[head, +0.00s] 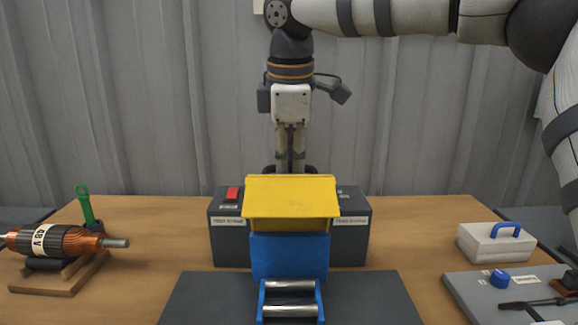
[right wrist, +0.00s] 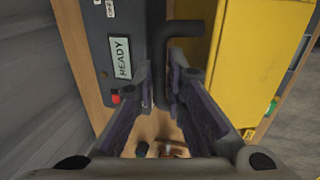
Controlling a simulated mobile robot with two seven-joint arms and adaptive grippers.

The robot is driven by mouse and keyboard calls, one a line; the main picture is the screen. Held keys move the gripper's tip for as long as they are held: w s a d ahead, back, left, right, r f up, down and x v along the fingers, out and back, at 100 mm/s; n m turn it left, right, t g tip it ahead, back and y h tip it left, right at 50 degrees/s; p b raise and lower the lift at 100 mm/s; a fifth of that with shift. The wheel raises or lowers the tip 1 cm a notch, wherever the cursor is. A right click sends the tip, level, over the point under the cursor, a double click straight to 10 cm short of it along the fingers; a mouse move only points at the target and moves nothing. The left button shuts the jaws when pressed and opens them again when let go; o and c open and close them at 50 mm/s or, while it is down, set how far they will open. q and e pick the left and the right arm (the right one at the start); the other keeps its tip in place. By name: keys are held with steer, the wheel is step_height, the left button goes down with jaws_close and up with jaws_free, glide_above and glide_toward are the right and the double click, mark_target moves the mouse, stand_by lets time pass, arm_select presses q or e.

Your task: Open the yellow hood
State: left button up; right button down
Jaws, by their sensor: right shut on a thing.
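The yellow hood (head: 290,197) sits over the blue housing (head: 289,256) in the middle of the table. It looks down over the housing, though I cannot tell whether its far edge is slightly raised. In the right wrist view its yellow side (right wrist: 238,65) fills the right. A dark bent handle (right wrist: 183,42) runs beside it. My right gripper (head: 290,168) points down just behind the hood, its tips partly hidden by it. In the wrist view the right gripper's fingers (right wrist: 166,82) are shut on the dark handle. My left gripper is not in view.
A dark box with a red switch (head: 232,194) stands behind the housing. A copper-wound rotor (head: 58,240) lies on a wooden stand at left, a green-handled tool (head: 85,205) behind it. A white case (head: 495,244) and grey panel (head: 470,290) are at right. Steel rollers (head: 290,287) lie in front.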

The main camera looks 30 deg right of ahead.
steer(key=shift+w+d, duration=0.15)
steer(key=shift+w, duration=0.05)
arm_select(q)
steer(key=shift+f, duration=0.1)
arm_select(e)
steer(key=shift+w+f, duration=0.1)
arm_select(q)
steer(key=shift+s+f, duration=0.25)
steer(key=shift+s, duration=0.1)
arm_select(e)
steer(key=shift+w+d+f, duration=0.1)
steer(key=shift+w+d, duration=0.55)
steer(key=shift+w, duration=0.35)
arm_select(q)
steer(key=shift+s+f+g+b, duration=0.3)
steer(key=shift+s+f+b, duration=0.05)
steer(key=shift+b, duration=0.1)
arm_select(e)
steer(key=shift+w+d+f, duration=0.2)
steer(key=shift+w+d, duration=0.15)
steer(key=shift+w, duration=0.2)
steer(key=shift+w+d+f, duration=0.2)
steer(key=shift+w+d, duration=0.1)
steer(key=shift+w, duration=0.2)
